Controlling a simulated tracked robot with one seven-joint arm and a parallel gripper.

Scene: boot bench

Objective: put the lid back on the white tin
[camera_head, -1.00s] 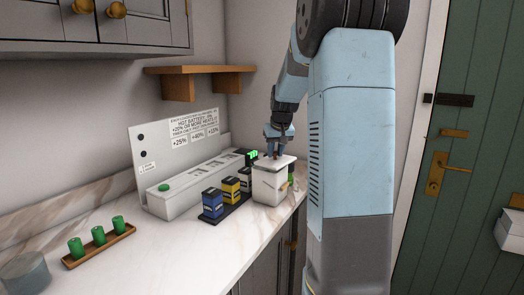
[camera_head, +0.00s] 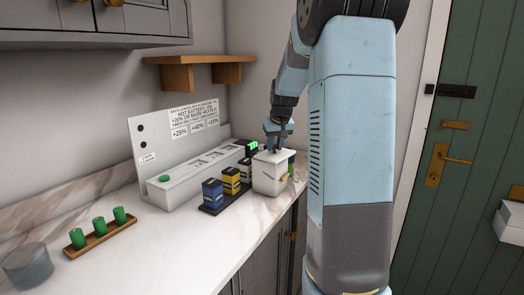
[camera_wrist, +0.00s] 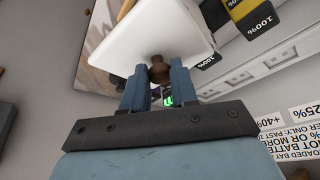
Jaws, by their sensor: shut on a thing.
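The white tin (camera_head: 268,183) stands upright near the front edge of the marble counter. Its white lid (camera_head: 272,156) is at the tin's top; I cannot tell whether it is fully seated or slightly raised. My gripper (camera_head: 275,148) is above the tin, shut on the lid's brown knob. In the wrist view, the knob (camera_wrist: 159,70) is between the fingertips of my gripper (camera_wrist: 160,88), and the white lid (camera_wrist: 150,35) spreads beyond them. The lid hides most of the tin there.
Blue, yellow and other battery blocks (camera_head: 230,181) stand on a dark tray left of the tin. Behind is a white charger (camera_head: 185,178). A wooden rack (camera_head: 100,236) holds three green cylinders. A grey round container (camera_head: 28,266) is front left. A shelf (camera_head: 200,62) hangs above.

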